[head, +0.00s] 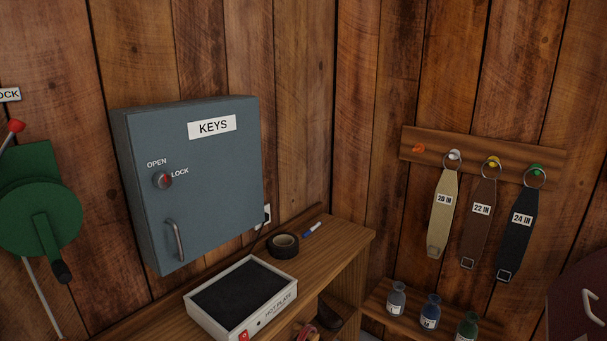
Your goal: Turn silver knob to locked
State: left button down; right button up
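The silver knob (162,181) is on the door of the blue-grey key cabinet (215,190), which is marked KEYS and hangs on the wood wall at centre left. The knob is small and round and has a red mark on it. The word OPEN is printed above it and LOCK to its upper right. I cannot tell for sure which word the mark lines up with. The cabinet door is shut, and its bar handle (175,240) is below the knob. Neither of my grippers shows in the head view.
Below the cabinet, a wooden shelf (345,240) holds a white-framed hot plate (195,315), a black tape roll (284,246) and a marker (312,229). A green crank device (30,215) is at left. Straps (443,210) hang from a peg rail at right, above several small bottles (396,298).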

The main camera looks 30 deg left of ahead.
aim_at(161, 180)
jog(key=u, duration=1.3)
